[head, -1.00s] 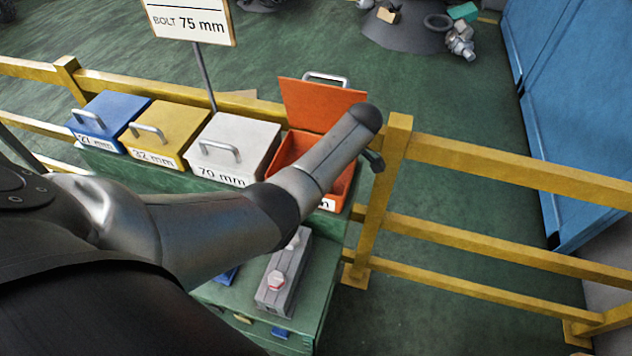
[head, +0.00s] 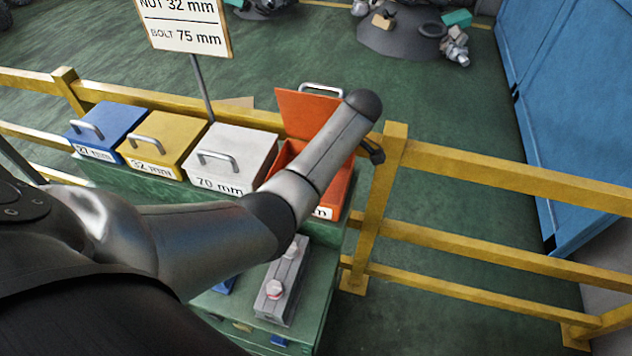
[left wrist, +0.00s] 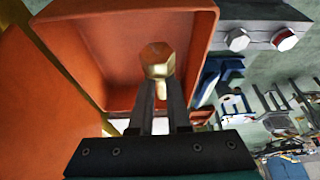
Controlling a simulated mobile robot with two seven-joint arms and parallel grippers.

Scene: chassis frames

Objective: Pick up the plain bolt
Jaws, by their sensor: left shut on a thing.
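The plain bolt (left wrist: 158,62), brass-coloured with a hexagonal head, is between the fingertips of my left gripper (left wrist: 161,90) in the left wrist view. The gripper is shut on it, with the orange box (left wrist: 105,52) behind it. In the head view the orange box (head: 340,192) stands open, its lid raised, at the right end of the row. My left forearm crosses over it and hides the bolt and most of the gripper. My right gripper is not in view.
White (head: 233,150), yellow (head: 165,142) and blue (head: 108,125) lidded boxes stand left of the orange one. A grey block (head: 278,305) with two bolts lies in front. A yellow railing (head: 480,168) runs behind and right. A sign (head: 185,40) stands behind the boxes.

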